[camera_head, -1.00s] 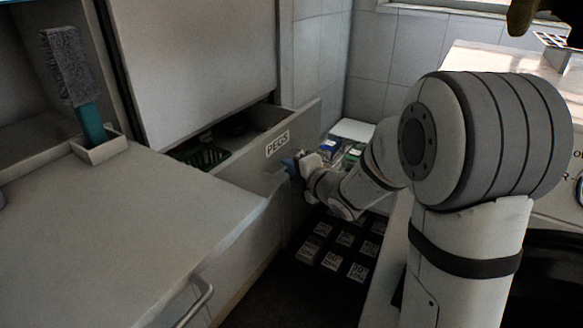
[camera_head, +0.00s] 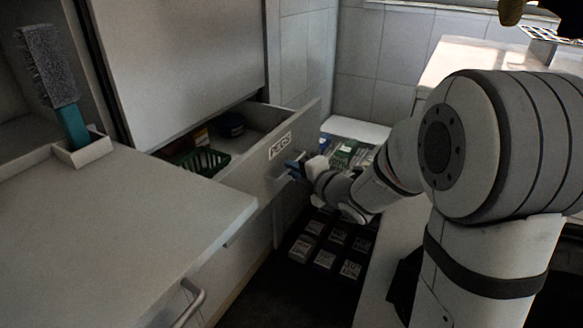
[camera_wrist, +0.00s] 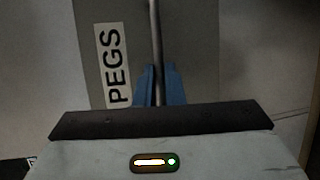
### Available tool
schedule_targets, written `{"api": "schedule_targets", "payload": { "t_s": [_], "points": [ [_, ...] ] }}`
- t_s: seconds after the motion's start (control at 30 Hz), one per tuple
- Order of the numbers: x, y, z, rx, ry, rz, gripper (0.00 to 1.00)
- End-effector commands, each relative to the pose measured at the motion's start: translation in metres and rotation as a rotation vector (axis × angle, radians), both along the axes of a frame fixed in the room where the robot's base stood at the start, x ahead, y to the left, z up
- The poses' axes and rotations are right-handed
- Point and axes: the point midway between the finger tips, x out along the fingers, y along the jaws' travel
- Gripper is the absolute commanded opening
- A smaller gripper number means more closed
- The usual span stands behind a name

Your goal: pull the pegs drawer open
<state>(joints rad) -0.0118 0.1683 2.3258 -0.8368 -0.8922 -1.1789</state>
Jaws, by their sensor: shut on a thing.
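The pegs drawer (camera_head: 252,178) has a white front with a "PEGS" label (camera_head: 280,146) and stands part-way out of the cabinet. In the wrist view the blue fingers (camera_wrist: 161,86) are shut on the bar handle (camera_wrist: 155,40), one on each side. The label (camera_wrist: 114,64) is left of the handle there.
A pale counter (camera_head: 120,225) with a brush (camera_head: 52,85) in a holder lies at left. A lower handle (camera_head: 190,303) sticks out below it. Several labelled boxes (camera_head: 325,259) stand on the dark floor area.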

Motion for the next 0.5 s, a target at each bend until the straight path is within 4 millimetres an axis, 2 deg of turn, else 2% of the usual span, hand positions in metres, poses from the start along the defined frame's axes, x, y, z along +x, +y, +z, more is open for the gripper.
{"api": "schedule_targets", "payload": {
  "t_s": [0.33,0.37,0.5],
  "points": [
    [-0.0040,0.0037,-0.0009,-0.001,0.002,0.014,0.00],
    [-0.0039,0.0040,-0.0008,-0.001,0.002,0.014,0.10],
    [-0.0041,0.0051,-0.0006,0.000,0.002,0.016,0.21]
  ]
}}
